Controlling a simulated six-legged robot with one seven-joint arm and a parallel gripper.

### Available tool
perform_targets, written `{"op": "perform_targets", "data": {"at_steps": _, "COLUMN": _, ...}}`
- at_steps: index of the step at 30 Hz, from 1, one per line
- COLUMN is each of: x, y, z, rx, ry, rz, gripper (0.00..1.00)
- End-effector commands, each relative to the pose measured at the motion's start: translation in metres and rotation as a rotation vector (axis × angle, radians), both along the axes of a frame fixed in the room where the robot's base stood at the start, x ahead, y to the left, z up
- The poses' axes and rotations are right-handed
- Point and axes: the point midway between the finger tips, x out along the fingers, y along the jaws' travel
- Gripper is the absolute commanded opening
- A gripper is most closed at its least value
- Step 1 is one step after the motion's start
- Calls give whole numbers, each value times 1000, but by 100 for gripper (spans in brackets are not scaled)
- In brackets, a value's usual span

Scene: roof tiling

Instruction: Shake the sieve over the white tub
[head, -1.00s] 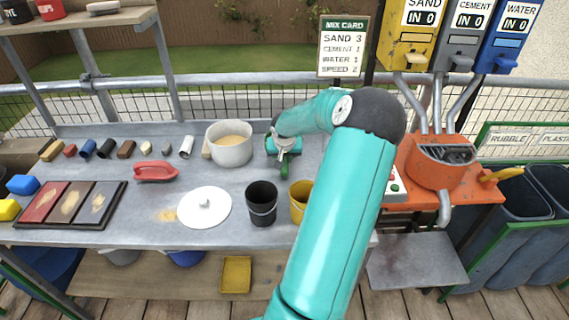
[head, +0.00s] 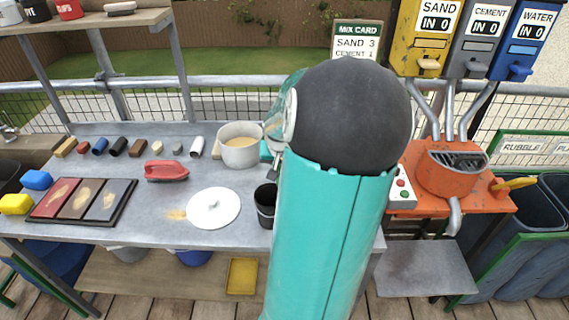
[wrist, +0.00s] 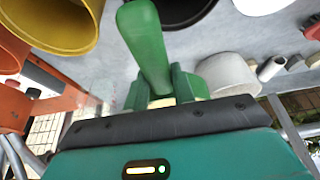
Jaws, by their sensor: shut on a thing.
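My gripper (wrist: 158,88) is shut on a green handle (wrist: 147,40), which sticks out beyond the jaws in the wrist view. What this handle belongs to cannot be made out, and no sieve mesh shows clearly. The white tub (head: 240,157) stands at the back of the grey bench with tan material inside. The tub also shows in the wrist view (wrist: 226,76), to the right of the handle and apart from it. In the head view my arm hides most of the gripper, just right of the tub.
A white lid (head: 213,209) and a black bucket (head: 264,205) are on the bench (head: 150,232). A yellow bucket (wrist: 75,45) shows near the gripper. A red-handled tool (head: 166,171) lies left. The orange mixer (head: 450,180) stands right.

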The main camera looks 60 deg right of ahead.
Motion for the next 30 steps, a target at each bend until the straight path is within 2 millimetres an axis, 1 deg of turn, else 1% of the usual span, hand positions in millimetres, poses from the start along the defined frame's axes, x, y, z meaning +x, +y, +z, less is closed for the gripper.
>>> {"op": "perform_targets", "data": {"at_steps": 2, "x": 9, "y": -5, "z": 5, "rx": 1, "ry": -1, "rz": 31, "gripper": 2}}
{"op": "perform_targets", "data": {"at_steps": 5, "x": 28, "y": -18, "z": 15, "rx": 2, "ry": 1, "rz": 113, "gripper": 2}}
{"op": "perform_targets", "data": {"at_steps": 12, "x": 94, "y": -63, "z": 46, "rx": 7, "ry": 7, "rz": 418, "gripper": 2}}
{"op": "perform_targets", "data": {"at_steps": 15, "x": 117, "y": -79, "z": 56, "rx": 7, "ry": 5, "rz": 545, "gripper": 2}}
{"op": "perform_targets", "data": {"at_steps": 18, "x": 135, "y": -91, "z": 63, "rx": 6, "ry": 1, "rz": 650, "gripper": 2}}
{"op": "perform_targets", "data": {"at_steps": 21, "x": 146, "y": -98, "z": 67, "rx": 2, "ry": -1, "rz": 725, "gripper": 2}}
{"op": "perform_targets", "data": {"at_steps": 24, "x": 151, "y": -102, "z": 69, "rx": 0, "ry": -1, "rz": 766, "gripper": 2}}
{"op": "perform_targets", "data": {"at_steps": 30, "x": 152, "y": -103, "z": 65, "rx": 0, "ry": -2, "rz": 778, "gripper": 2}}
